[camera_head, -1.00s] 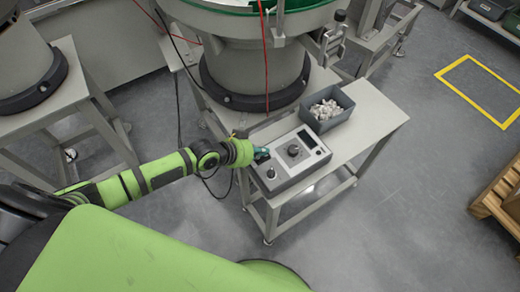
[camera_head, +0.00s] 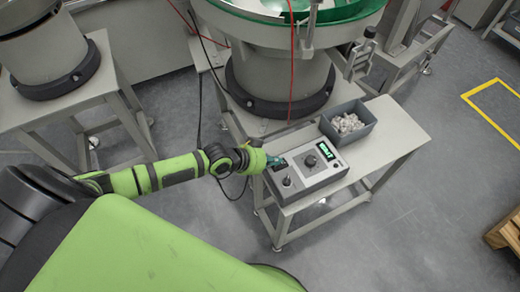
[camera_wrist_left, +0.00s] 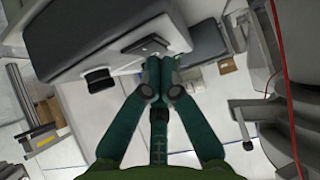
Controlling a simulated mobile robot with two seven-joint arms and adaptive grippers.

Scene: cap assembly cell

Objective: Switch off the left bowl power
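A grey control box (camera_head: 318,180) sits on the metal stand below a bowl feeder (camera_head: 275,68). It has a dark round dial (camera_head: 311,160), a black knob (camera_head: 287,182), a display (camera_head: 328,151) lit with green characters and a dark switch area (camera_head: 281,163) at its left end. My left gripper (camera_head: 276,160) is at that switch area and partly covers it. In the left wrist view its fingers (camera_wrist_left: 158,68) are together and empty, against or just short of the box (camera_wrist_left: 95,35); contact is unclear. My right gripper is out of view.
A grey bin (camera_head: 348,123) of small pale parts stands behind the box on the stand top (camera_head: 400,130). Red and black cables hang by the feeder. Another feeder (camera_head: 45,50) stands at left. Open floor lies to the right, with a wooden pallet (camera_head: 507,230) at the edge.

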